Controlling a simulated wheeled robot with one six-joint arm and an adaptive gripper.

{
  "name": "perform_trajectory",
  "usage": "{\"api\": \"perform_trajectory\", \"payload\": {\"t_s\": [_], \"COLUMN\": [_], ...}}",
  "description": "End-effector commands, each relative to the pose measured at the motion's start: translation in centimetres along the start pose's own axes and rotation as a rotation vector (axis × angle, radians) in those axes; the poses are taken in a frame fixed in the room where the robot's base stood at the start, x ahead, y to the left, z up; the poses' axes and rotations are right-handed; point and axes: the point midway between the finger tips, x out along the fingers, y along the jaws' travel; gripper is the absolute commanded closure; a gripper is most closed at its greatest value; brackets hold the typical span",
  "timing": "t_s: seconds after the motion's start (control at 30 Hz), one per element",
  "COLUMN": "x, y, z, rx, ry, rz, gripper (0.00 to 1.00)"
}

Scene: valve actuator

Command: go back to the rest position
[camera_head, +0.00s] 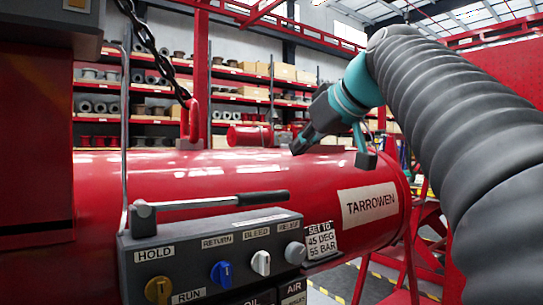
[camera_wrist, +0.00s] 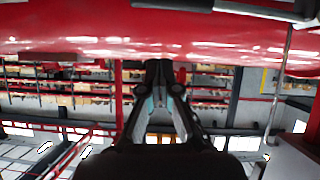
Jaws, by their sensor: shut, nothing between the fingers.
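My gripper (camera_head: 299,146) shows in the head view at the upper middle, at the end of my grey, ribbed arm with teal joints. It points down and to the left in front of, or just above, the top of the red cylinder (camera_head: 190,178). I cannot tell whether the tips touch it. In the wrist view, my gripper (camera_wrist: 159,66) has its fingers together with nothing between them. The red cylinder (camera_wrist: 60,45) crosses the top of that view, which looks upside down.
A control panel (camera_head: 215,262) with coloured knobs and a lever with a black handle (camera_head: 262,197) stands in front of the cylinder. A chain (camera_head: 150,45) hangs to a red lifting eye (camera_head: 190,120) at left. Shelves (camera_head: 235,72) with parts stand behind.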

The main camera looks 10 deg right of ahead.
Motion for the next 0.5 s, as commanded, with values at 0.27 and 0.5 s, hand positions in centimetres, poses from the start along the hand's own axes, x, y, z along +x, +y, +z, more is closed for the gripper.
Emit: {"api": "perform_trajectory", "payload": {"t_s": [0.27,0.5], "x": [-1.4,-0.7], "y": [0.1,1.4], "z": [0.0,0.3], "rx": [0.002,0.125], "ry": [-0.001,0.004], "rz": [0.000,0.045], "gripper": [1.00,1.00]}}
